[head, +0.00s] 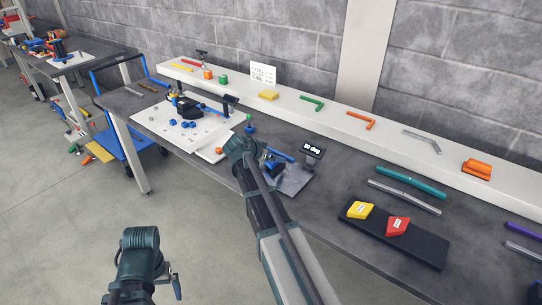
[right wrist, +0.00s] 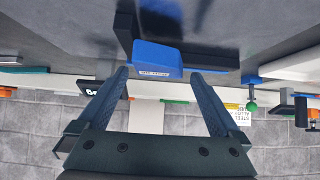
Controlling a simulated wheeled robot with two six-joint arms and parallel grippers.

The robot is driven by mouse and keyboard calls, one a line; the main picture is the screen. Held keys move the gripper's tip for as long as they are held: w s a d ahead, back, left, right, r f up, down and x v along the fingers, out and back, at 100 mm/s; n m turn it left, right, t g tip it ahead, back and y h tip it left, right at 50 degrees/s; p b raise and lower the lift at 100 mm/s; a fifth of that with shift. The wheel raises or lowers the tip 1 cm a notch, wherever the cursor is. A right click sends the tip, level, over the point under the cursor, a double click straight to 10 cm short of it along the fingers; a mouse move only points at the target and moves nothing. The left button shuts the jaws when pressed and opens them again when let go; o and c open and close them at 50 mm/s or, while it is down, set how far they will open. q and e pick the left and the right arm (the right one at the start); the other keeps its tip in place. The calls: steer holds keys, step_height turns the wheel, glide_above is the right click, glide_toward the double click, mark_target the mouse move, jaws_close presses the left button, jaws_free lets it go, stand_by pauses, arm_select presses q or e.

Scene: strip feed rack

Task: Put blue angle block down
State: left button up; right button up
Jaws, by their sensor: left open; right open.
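The blue angle block (right wrist: 158,58) has a white label and shows close up in the right wrist view, against a dark piece (right wrist: 126,28). My right gripper (right wrist: 165,75) is open, with its fingertips on either side of the block's lower part; I cannot tell whether they touch it. In the head view the blue block (head: 271,166) sits low over the grey bench, partly hidden by my right wrist. My left gripper (head: 143,285) is open and empty, in front of the bench at the lower left.
A black strip (head: 425,245) holds a yellow block (head: 360,210) and a red block (head: 397,226). A small "90 deg" sign (head: 313,150) stands just right of the blue block. A white board (head: 160,118) with small parts lies to the left. A white shelf (head: 340,118) runs behind.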

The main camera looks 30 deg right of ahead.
steer(key=shift+r+p, duration=0.55)
steer(key=shift+p, duration=0.05)
steer(key=p+v, duration=0.7)
steer(key=v, duration=0.4)
steer(key=shift+a+r, duration=0.2)
steer(key=shift+a, duration=0.1)
steer(key=shift+s, duration=0.1)
steer(key=b+x, duration=0.7)
steer(key=x, duration=0.5)
steer(key=shift+f+b, duration=0.3)
steer(key=shift+b, duration=0.1)
steer(key=shift+f, duration=0.2)
steer(key=shift+r, duration=0.1)
